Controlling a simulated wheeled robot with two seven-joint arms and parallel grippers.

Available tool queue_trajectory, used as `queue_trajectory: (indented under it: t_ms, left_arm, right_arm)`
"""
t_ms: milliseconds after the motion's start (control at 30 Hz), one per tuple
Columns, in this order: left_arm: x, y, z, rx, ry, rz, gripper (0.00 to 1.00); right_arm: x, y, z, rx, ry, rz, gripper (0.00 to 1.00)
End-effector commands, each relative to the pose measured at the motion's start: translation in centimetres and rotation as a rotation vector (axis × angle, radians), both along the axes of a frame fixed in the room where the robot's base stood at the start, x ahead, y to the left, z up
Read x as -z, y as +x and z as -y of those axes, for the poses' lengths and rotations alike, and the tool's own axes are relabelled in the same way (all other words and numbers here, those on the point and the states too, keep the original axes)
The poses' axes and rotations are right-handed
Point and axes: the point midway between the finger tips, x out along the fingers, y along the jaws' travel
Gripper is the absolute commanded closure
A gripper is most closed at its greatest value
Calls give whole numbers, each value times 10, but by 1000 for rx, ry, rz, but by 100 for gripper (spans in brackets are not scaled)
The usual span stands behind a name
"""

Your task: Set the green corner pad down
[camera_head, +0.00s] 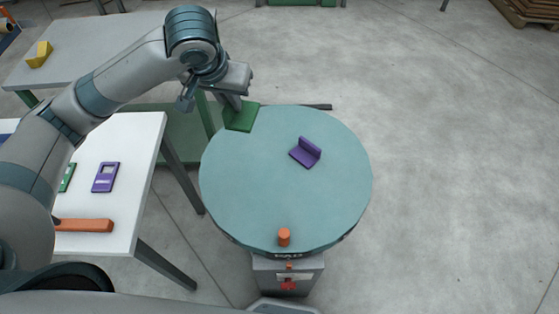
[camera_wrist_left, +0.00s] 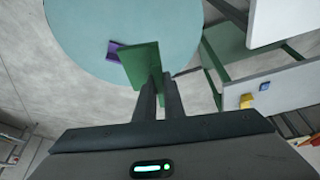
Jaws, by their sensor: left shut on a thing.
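The green corner pad (camera_head: 241,117) is at the upper left edge of the round teal turntable (camera_head: 270,195). My left gripper (camera_head: 236,100) is shut on it from above. In the left wrist view the green corner pad (camera_wrist_left: 144,62) sits between the fingertips of my left gripper (camera_wrist_left: 157,84), with the turntable (camera_wrist_left: 90,30) behind it. I cannot tell whether the pad touches the turntable. A purple corner pad (camera_head: 306,152) rests on the turntable, right of the green one. My right gripper is not in view.
An orange cylinder (camera_head: 284,237) stands at the turntable's near edge. A white table (camera_head: 125,210) at left holds a purple frame piece (camera_head: 106,177), a green piece and an orange bar (camera_head: 84,225). A yellow block (camera_head: 40,54) lies on the grey table behind. Floor at right is clear.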

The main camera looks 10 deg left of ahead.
Motion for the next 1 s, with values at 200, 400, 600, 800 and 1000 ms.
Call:
queue_trajectory:
  t_ms: [200, 400, 600, 800, 1000]
  left_arm:
    - [29, -6, 19, 180, -2, -5, 100]
    - [69, -17, 48, 448, -6, -7, 100]
    - [110, -32, 79, 737, -8, -6, 100]
    - [149, -51, 109, 1015, -7, -5, 100]
    - [177, -68, 132, 1224, -5, -3, 100]
  right_arm:
    - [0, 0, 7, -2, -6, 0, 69]
    - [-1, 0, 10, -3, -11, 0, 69]
    - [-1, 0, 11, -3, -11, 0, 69]
    - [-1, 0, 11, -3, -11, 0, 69]
    - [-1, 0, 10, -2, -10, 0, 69]
